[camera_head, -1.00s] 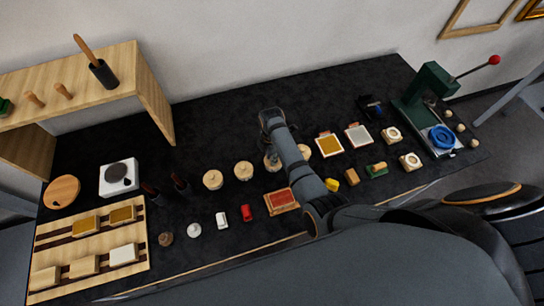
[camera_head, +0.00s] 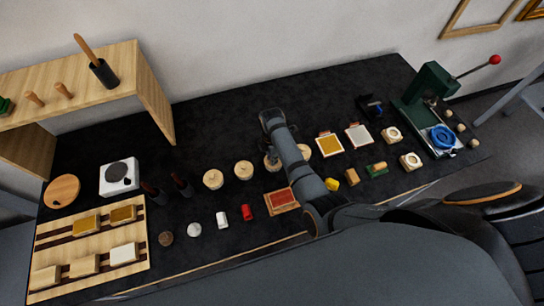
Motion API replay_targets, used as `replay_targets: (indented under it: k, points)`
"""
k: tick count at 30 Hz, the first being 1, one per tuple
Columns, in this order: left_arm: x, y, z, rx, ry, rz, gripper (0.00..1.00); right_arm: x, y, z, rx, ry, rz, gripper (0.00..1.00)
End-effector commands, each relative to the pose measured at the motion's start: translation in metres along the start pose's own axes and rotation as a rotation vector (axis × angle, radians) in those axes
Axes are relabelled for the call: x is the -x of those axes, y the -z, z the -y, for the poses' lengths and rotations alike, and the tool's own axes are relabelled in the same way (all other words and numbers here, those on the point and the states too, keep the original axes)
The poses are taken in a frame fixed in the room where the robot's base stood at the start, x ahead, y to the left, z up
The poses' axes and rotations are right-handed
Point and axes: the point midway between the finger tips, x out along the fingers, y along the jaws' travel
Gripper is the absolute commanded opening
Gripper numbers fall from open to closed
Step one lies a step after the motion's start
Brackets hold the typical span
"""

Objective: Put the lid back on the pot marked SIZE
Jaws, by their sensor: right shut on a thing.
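Several round pale wooden pots stand in a row on the black table; any marking on them is too small to read. Two of them, the left pot (camera_head: 213,179) and the pot beside it (camera_head: 243,170), show small knobs on top. Another pot (camera_head: 304,152) is partly hidden behind my right arm. My right gripper (camera_head: 271,157) points down in the row between these pots, shut on what appears to be a lid, mostly hidden by the gripper and arm. Whether it touches a pot beneath cannot be told. My left gripper is not in view.
A green lever press (camera_head: 428,95) is at the right. The table behind the row is mostly clear.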

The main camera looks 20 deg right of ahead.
Motion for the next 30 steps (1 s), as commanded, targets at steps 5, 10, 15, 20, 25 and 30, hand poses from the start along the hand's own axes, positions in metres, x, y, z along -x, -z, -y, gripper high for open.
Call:
replay_targets:
  k: [5,10,15,20,25,30]
  points:
    - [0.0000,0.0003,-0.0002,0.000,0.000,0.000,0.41,0.0002,-0.0001,-0.0002,0.000,0.000,0.000,0.00]
    - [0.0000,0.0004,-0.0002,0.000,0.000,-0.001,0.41,0.0002,-0.0001,-0.0002,0.000,0.000,0.000,0.36]
    - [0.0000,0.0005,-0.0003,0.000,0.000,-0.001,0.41,0.0002,0.0000,-0.0002,0.000,0.000,0.000,0.45]
    - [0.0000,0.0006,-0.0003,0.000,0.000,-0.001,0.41,0.0001,0.0000,-0.0001,0.000,0.000,0.000,0.50]
    - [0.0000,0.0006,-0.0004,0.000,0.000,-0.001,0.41,0.0001,0.0000,-0.0001,0.000,0.000,0.000,0.67]
    - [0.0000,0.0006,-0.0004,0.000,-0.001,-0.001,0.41,0.0001,0.0000,-0.0001,0.000,0.000,0.000,0.67]
